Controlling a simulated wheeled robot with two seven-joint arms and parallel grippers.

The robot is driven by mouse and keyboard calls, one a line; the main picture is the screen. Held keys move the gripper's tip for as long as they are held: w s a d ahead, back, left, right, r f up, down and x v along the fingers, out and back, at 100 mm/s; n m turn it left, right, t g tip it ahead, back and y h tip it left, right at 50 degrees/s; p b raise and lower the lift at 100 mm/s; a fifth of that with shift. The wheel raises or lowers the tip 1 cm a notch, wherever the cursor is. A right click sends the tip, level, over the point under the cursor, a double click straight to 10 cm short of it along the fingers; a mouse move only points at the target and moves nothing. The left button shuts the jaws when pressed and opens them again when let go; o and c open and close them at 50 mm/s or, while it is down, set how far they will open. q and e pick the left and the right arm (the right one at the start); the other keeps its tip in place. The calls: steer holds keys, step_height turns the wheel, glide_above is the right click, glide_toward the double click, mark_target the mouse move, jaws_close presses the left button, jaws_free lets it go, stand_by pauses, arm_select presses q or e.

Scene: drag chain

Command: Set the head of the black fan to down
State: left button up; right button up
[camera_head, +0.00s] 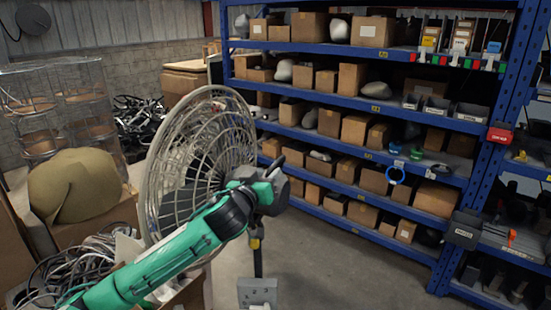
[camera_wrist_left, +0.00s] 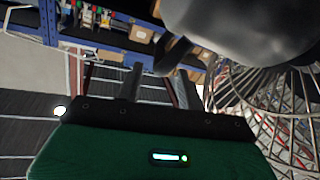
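The black fan shows in the head view with a round wire cage (camera_head: 190,150) facing left. Its dark motor housing (camera_head: 275,190) is behind the cage, on a dark pole (camera_head: 257,255). My left gripper (camera_head: 258,182) is beside the housing, between it and the cage, and partly hides both. Contact cannot be told. My right gripper is in neither view.
A blue shelf rack (camera_head: 335,195) with several cardboard boxes stands behind and to the right of the fan. A tan rounded object (camera_head: 75,185) and tangled cables (camera_head: 75,265) are at the left. The grey floor (camera_head: 340,270) right of the fan is clear.

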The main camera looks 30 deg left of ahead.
arm_select(q)
steer(key=w+p, duration=0.1)
steer(key=w, duration=0.1)
steer(key=w+a+p, duration=0.1)
steer(key=w, duration=0.2)
steer(key=shift+r, duration=0.1)
steer(key=shift+w, duration=0.45)
steer(key=shift+a, duration=0.1)
jaws_close()
